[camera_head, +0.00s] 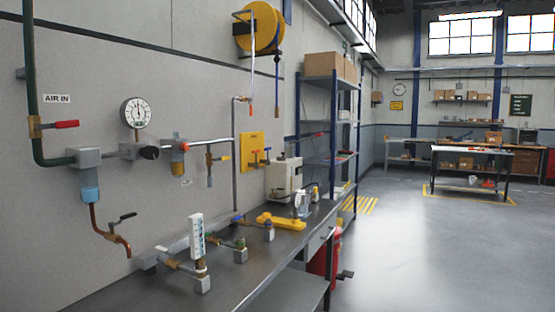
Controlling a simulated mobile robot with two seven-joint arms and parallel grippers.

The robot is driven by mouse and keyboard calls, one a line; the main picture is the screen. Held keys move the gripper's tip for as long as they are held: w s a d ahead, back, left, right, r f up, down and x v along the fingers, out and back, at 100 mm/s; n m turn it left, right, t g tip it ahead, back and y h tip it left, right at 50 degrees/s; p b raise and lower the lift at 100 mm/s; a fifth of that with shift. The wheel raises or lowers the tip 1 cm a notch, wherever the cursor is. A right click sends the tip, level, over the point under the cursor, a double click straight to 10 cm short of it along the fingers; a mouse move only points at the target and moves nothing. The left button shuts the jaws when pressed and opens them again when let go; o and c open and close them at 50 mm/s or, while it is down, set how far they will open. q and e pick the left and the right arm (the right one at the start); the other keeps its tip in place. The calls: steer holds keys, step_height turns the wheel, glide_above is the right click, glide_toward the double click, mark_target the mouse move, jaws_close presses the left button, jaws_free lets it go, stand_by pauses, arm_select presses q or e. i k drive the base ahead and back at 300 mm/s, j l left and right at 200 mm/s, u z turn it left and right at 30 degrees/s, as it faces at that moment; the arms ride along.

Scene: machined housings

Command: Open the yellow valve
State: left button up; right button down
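A small valve with a yellow lever (223,158) hangs on the wall pipe, right of the filter unit with the orange part (179,146). The lever looks roughly level, sticking out to the right; it is too small to tell its exact position. A blue-grey fitting (210,180) hangs below it. Neither of my grippers is in view.
The wall also holds a red-handled valve (65,124), a round gauge (136,112) and a black-handled valve (124,217). The bench (255,275) carries several small valves and a yellow object (281,221). A red extinguisher (320,258) stands beside it. Floor on the right is clear.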

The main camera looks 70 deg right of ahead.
mark_target(225, 158)
steer(key=l+z, duration=0.7)
steer(key=i+l+z, duration=0.15)
steer(key=l, duration=0.2)
steer(key=i+l+z, duration=0.2)
steer(key=l, duration=0.15)
steer(key=i+l, duration=0.1)
steer(key=l, duration=0.25)
steer(key=i+l, duration=0.1)
steer(key=l, duration=0.25)
steer(key=i+l, duration=0.1)
steer(key=l, duration=0.25)
steer(key=l+u, duration=0.15)
steer(key=k, duration=0.05)
